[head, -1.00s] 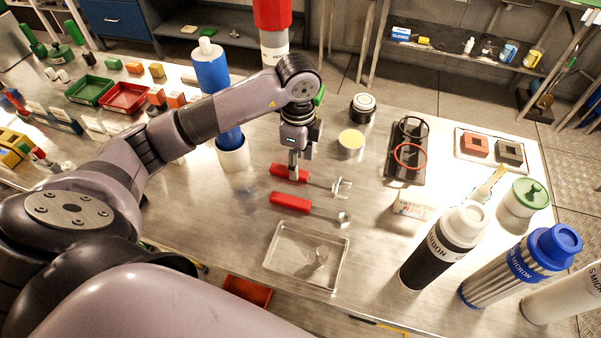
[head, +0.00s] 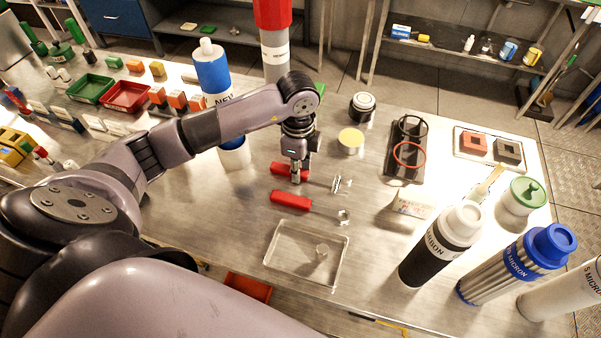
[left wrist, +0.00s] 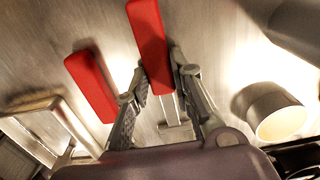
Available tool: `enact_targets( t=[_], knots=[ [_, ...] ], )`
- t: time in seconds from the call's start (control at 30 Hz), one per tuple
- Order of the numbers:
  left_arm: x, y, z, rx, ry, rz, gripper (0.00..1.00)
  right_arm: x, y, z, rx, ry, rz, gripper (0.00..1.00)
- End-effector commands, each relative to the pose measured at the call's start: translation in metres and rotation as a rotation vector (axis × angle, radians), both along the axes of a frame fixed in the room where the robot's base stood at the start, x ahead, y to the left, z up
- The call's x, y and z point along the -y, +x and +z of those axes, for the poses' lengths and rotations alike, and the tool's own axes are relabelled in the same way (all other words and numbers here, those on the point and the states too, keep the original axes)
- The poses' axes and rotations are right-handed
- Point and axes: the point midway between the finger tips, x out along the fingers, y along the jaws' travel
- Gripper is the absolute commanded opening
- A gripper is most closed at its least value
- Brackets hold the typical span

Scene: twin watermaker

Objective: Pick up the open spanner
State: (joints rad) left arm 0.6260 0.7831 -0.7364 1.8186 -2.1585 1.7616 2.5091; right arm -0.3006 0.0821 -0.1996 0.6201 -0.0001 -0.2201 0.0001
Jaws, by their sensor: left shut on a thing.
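The open spanner has a red handle (head: 280,169) and a metal head with prongs (head: 341,184) at its right. It is the farther of two red-handled tools in the middle of the bench. My left gripper (head: 296,179) points down and is shut on the handle, close to its shaft end. In the left wrist view the spanner's red handle (left wrist: 147,30) runs between my two fingers (left wrist: 158,72), with its shaft and head below. The second tool (head: 291,201), with a rounded metal head, lies apart on the near side; its handle also shows in the wrist view (left wrist: 91,87).
A clear shallow tray (head: 279,265) lies nearer to me. A yellow-topped can (head: 350,143) and a black stand with rings (head: 401,165) are beyond and to the right. Large filter cylinders (head: 437,247) stand at right. A blue-and-white cylinder (head: 211,75) is left of my gripper.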

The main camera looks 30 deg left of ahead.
Motion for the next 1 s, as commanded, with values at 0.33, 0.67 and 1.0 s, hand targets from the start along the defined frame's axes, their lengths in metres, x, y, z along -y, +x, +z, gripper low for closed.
enact_targets(
  t=[0.33, 0.67, 1.0],
  knots=[
    [-0.0002, 0.0003, 0.0003, 0.001, 0.0, 0.0, 0.0, -0.0001, 0.0005, 0.0, 0.001, 0.0, -0.001, 0.39],
    [-0.0001, 0.0006, 0.0009, 0.002, -0.001, 0.0, 0.0, -0.0009, 0.0007, 0.0002, 0.001, 0.001, -0.001, 0.39],
    [-0.0002, 0.0014, 0.0094, 0.003, -0.001, 0.001, 0.0, -0.0036, 0.0008, -0.0013, 0.001, 0.004, -0.002, 0.39]
  ],
)
